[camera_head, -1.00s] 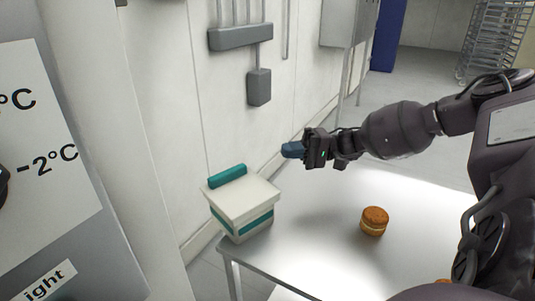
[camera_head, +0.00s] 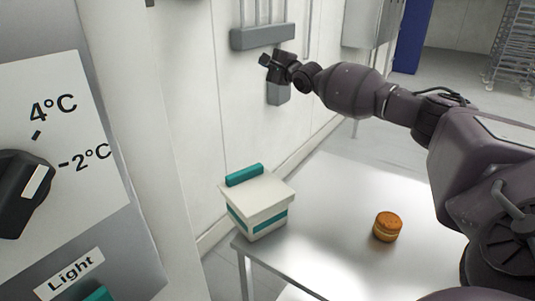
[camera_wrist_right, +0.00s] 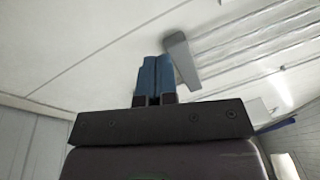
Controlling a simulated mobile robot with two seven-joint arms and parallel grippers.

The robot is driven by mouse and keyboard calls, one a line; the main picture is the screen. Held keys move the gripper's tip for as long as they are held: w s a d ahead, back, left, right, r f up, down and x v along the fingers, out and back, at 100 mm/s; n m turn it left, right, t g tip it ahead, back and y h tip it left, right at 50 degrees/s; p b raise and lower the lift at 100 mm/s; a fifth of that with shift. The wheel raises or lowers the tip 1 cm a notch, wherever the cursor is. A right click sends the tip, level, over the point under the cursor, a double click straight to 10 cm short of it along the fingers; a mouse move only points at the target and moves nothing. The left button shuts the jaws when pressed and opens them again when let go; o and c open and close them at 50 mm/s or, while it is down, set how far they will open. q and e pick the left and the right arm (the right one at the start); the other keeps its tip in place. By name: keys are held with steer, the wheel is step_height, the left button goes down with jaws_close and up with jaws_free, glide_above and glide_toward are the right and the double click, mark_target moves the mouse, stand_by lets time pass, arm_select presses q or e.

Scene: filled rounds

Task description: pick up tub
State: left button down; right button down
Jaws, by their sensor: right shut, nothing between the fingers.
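The tub (camera_head: 258,207) is a white box with a white lid, a teal band and a teal handle or strip at its back edge. It stands upright at the left corner of the metal table in the head view. My right gripper (camera_head: 264,62) is raised in front of the wall, above and slightly right of the tub, apart from it. In the right wrist view its blue fingers (camera_wrist_right: 154,78) are together with nothing between them. The tub does not show in the right wrist view. My left gripper is not in view.
A round orange-brown filled pastry (camera_head: 388,227) sits on the metal table (camera_head: 330,215), right of the tub. A panel with a temperature dial (camera_head: 25,190) stands at the left. Grey wall boxes (camera_head: 262,37) are behind my right gripper. The table between tub and pastry is clear.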

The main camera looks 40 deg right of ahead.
step_height(320, 180, down, 9)
steer(key=s+a+m+g+y, duration=0.1)
steer(key=a+m+g+y, duration=0.1)
steer(key=g, duration=0.9)
steer(key=s+a+f+n+g+y, duration=0.25)
steer(key=s+n+g+y, duration=0.35)
steer(key=s+g, duration=0.7)
steer(key=s+a+f+t, duration=0.1)
steer(key=s+a+f, duration=0.1)
steer(key=a, duration=0.3)
steer(key=s+a+f+n+t+h+p, duration=0.1)
steer(key=s+a+f, duration=0.2)
steer(key=a, duration=0.3)
steer(key=shift+s+f, duration=0.15)
steer(key=shift+f, duration=0.45)
